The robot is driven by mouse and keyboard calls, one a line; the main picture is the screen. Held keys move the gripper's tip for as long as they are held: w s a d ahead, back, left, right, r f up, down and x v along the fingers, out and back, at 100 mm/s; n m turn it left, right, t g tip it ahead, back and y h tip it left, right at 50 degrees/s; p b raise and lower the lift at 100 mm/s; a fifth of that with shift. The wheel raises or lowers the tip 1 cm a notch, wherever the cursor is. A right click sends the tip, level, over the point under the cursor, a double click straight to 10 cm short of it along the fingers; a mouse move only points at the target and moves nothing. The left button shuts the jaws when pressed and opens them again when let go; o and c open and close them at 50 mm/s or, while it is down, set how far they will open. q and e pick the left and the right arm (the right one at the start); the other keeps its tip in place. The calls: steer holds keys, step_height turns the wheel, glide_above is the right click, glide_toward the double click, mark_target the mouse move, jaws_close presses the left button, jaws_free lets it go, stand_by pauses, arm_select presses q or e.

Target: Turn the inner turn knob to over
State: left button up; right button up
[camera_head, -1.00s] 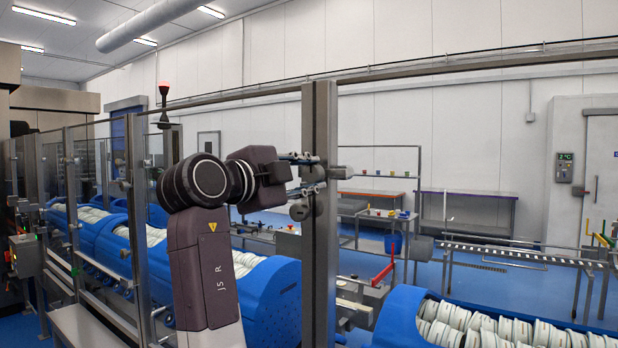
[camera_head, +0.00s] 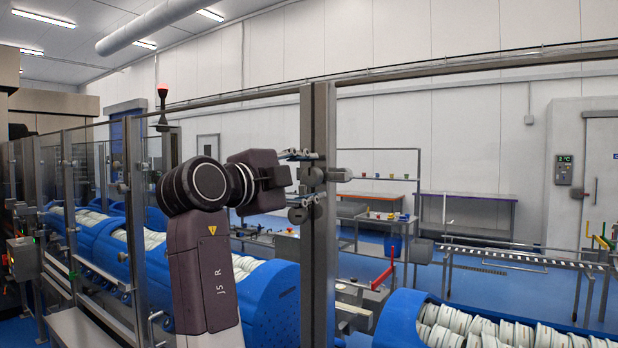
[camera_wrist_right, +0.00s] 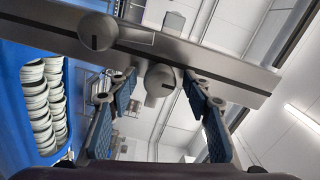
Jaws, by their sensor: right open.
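A grey turn knob (camera_wrist_right: 160,80) sits on the metal post (camera_head: 318,250), with a dark slot on its face. It also shows in the head view (camera_head: 313,177). My right gripper (camera_wrist_right: 157,92) is open, with one blue-padded finger on each side of this knob; I cannot tell whether they touch it. A second round knob (camera_wrist_right: 98,31) is on the same post, lower in the head view (camera_head: 298,215), outside the fingers. A third knob (camera_head: 340,174) shows on the post's far side. No label tells which is the inner one. My left gripper is out of view.
Glass fence panels (camera_head: 95,200) and a top rail (camera_head: 450,63) run along the post. Blue tub carriers (camera_head: 268,300) with white contents stand behind the fence. A red handle (camera_head: 382,278) and side tables (camera_head: 470,205) are farther back.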

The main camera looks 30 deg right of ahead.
steer(key=shift+a, duration=0.15)
steer(key=shift+s+a, duration=0.15)
steer(key=shift+a, duration=0.1)
steer(key=v, duration=0.6)
steer(key=shift+s+a, duration=0.15)
steer(key=shift+a, duration=0.2)
steer(key=shift+d, duration=0.1)
